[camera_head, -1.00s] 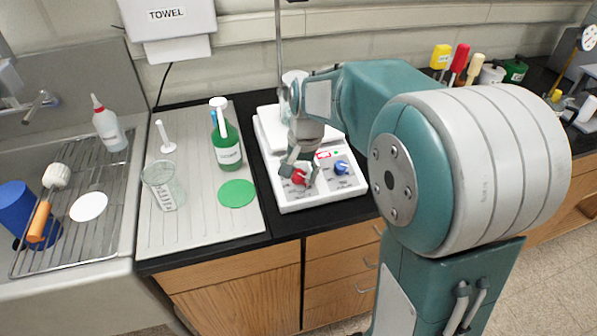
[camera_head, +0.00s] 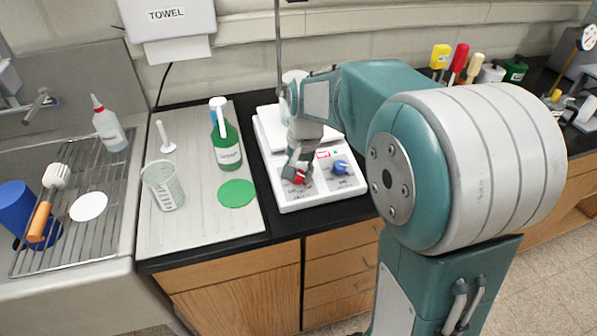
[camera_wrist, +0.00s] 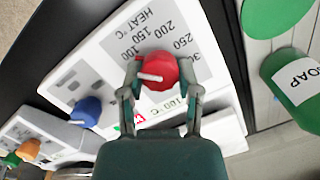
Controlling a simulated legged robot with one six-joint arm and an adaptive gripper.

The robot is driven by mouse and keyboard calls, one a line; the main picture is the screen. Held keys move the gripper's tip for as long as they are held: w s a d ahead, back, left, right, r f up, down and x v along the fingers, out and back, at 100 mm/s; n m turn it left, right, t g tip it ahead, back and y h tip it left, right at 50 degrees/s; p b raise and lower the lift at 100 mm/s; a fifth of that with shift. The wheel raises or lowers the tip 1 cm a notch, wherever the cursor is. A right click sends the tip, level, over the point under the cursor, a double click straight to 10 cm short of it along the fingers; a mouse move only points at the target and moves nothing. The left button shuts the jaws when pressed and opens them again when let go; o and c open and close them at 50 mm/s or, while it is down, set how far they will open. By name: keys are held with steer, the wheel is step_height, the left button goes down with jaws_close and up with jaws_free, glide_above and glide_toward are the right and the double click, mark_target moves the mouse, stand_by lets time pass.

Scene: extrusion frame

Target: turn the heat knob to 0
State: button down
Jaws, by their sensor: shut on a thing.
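The red heat knob (camera_wrist: 162,68) sits on the white front panel of the hotplate (camera_head: 327,190). Its white pointer aims left in the wrist view. The printed scale beside it reads "HEAT °C" with 150, 200 and 250 legible; the 0 mark cannot be made out. My gripper (camera_wrist: 160,72) is shut on the knob, one finger on each side. In the head view the fingers partly cover the knob (camera_head: 300,178). The blue knob (camera_head: 341,167) is to the right of it and also shows in the wrist view (camera_wrist: 86,111).
A green soap bottle (camera_head: 226,146), a green disc (camera_head: 237,193) and a beaker (camera_head: 163,186) stand left of the hotplate. A vertical rod (camera_head: 278,45) rises behind it. The counter's front edge is close.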

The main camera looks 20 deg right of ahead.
steer(key=n, duration=0.4)
steer(key=shift+a+h, duration=0.1)
steer(key=shift+h, duration=0.2)
steer(key=n, duration=0.3)
steer(key=shift+f+n+h, duration=0.1)
steer(key=shift+n+h, duration=0.2)
steer(key=n, duration=0.4)
steer(key=shift+a+h, duration=0.15)
steer(key=shift+h, duration=0.25)
steer(key=shift+n, duration=1.6)
steer(key=shift+c, duration=1.5)
jaws_free()
